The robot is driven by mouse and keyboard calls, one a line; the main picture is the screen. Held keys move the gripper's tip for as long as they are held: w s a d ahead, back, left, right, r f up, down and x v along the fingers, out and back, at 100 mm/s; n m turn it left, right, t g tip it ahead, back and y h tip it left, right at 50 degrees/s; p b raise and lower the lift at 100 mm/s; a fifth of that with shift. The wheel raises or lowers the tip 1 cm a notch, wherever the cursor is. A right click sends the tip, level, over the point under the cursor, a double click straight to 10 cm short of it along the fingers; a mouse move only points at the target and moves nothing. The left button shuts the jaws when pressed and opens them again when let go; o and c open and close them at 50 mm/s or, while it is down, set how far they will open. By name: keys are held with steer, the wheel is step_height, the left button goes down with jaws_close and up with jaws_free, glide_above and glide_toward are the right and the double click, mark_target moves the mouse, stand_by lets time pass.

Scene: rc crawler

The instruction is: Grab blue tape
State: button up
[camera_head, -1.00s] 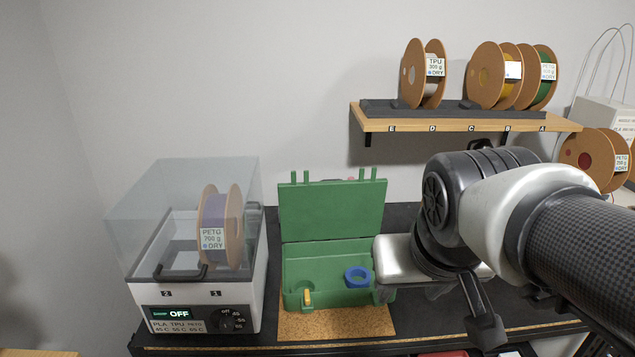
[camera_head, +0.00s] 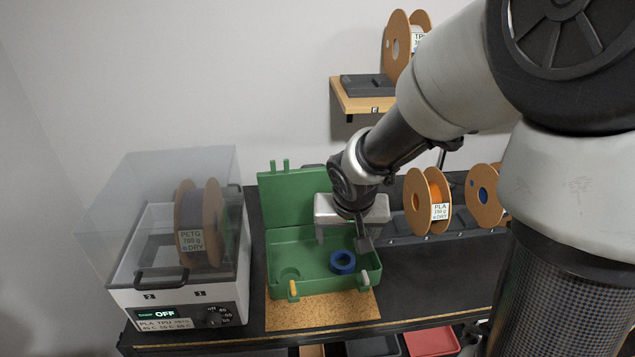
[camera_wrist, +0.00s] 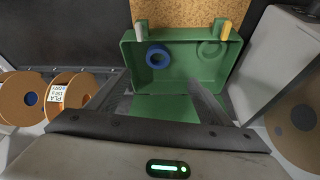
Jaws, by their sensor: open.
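The blue tape (camera_head: 342,262) is a small ring lying inside the open green case (camera_head: 300,284), in the right part of its base. In the wrist view the blue tape (camera_wrist: 158,56) lies near the upper left corner of the green case (camera_wrist: 186,86). My gripper (camera_head: 343,237) is above the case near its hinge side, behind and above the tape. In the wrist view my gripper (camera_wrist: 150,84) has its two fingers spread apart with nothing between them. The tape is clear of the fingers.
A filament dryer (camera_head: 190,300) with a clear lid stands left of the case. The case sits on a cork mat (camera_head: 322,311). Filament spools (camera_head: 428,200) stand in a rack on the right. A shelf (camera_head: 365,103) hangs on the wall above.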

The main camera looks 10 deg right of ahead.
steer(key=b, duration=0.3)
glide_toward(342, 264)
steer(key=b+x, duration=0.2)
steer(key=x, duration=0.3)
steer(key=shift+w+f, duration=0.15)
steer(key=shift+f, duration=0.2)
steer(key=c, duration=1.1)
